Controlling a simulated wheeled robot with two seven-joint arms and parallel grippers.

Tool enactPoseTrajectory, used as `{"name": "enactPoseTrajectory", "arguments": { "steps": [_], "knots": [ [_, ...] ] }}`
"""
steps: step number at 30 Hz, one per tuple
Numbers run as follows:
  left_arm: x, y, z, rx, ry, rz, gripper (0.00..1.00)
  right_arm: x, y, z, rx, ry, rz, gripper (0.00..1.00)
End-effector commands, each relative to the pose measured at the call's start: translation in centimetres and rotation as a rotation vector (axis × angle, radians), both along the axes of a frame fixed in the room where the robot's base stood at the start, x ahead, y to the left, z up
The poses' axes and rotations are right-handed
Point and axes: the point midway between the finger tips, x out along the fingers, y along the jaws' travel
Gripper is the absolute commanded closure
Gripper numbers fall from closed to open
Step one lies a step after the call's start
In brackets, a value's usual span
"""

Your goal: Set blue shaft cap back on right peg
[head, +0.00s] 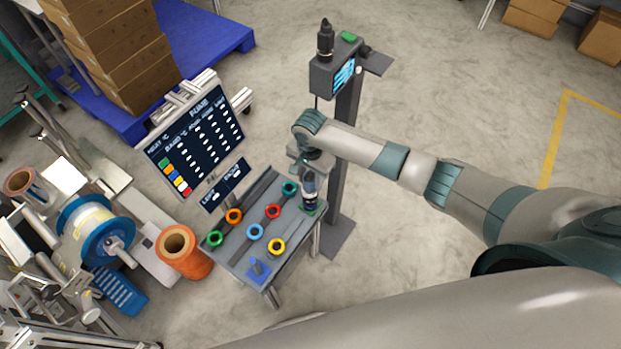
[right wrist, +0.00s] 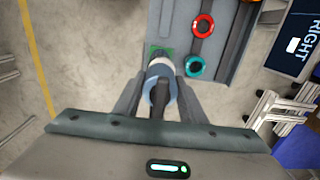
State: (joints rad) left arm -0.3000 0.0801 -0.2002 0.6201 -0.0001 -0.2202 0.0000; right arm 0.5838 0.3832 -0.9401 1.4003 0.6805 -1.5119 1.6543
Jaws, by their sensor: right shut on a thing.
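My right gripper (head: 311,165) is over the back right end of a small grey table. In the right wrist view its fingers (right wrist: 160,100) are shut on a blue-grey cylindrical thing (right wrist: 158,80) with a pale band. This thing is above or on a green patch (right wrist: 160,51); I cannot tell which. I cannot tell whether it is the blue shaft cap. A light blue ring (head: 254,231) sits on the table among other coloured rings. Which peg is the right one is not clear. My left gripper is not in view.
The table (head: 238,258) also bears teal (head: 290,188), red (head: 273,211), yellow (head: 277,247), orange (head: 234,216) and green (head: 215,239) rings. A dark post with a screen (head: 344,76) stands close behind my gripper. An orange spool (head: 183,256) is left of the table.

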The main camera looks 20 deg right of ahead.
Motion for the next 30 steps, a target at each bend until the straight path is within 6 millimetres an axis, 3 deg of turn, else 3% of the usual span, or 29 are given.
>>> {"name": "enactPoseTrajectory", "arguments": {
  "steps": [30],
  "knots": [
    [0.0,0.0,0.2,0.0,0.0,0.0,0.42,0.1,0.0,-1.2,0.001,-0.001,0.0,0.91]
  ]
}}
